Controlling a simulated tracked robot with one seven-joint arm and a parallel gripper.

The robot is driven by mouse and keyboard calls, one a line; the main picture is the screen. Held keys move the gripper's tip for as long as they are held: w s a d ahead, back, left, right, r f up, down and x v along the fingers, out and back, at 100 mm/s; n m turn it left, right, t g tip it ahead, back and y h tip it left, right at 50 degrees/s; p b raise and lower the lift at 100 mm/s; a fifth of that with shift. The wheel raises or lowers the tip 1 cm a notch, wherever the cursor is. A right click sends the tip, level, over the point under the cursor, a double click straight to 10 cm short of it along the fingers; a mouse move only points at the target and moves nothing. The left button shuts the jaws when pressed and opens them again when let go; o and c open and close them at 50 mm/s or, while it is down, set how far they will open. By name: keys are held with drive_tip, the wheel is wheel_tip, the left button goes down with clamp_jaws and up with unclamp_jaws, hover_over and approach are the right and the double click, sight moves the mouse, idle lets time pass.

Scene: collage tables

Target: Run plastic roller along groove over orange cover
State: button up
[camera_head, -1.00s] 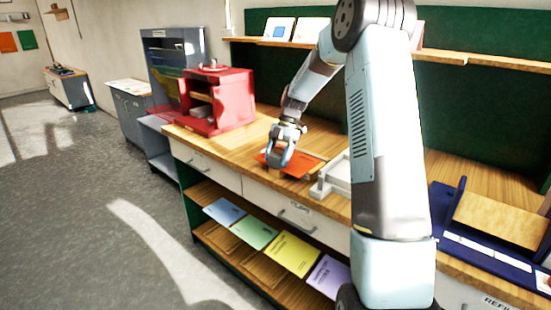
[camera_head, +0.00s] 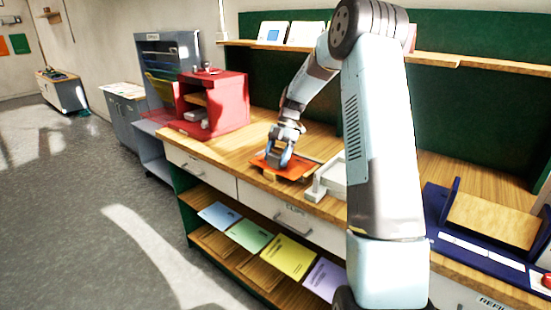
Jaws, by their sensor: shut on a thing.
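The orange cover (camera_head: 297,171) lies on the wooden bench top near its front edge, left of a white tray. My gripper (camera_head: 274,166) is over the left part of the cover, pointing down, with its fingertips at the cover's surface. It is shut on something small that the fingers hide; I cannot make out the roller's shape. The groove is too small to see at this distance. A small light block (camera_head: 270,175) shows at the cover's front edge.
A white tray (camera_head: 318,185) stands right of the cover. A red cabinet (camera_head: 228,100) stands at the bench's left end. A dark blue holder (camera_head: 470,240) is at the right. A shelf (camera_head: 440,62) runs along the green back panel. Bare bench top lies left of the cover.

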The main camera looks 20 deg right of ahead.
drive_tip(key=shift+w+d, duration=0.5)
drive_tip(key=shift+d, duration=0.3)
drive_tip(key=shift+w+d, duration=0.5)
drive_tip(key=shift+d, duration=0.4)
drive_tip(key=shift+w+d, duration=0.6)
drive_tip(key=shift+d, duration=0.15)
drive_tip(key=shift+w+d, duration=0.5)
drive_tip(key=shift+d, duration=0.3)
wheel_tip(320, 180, up, 7)
idle(0.3)
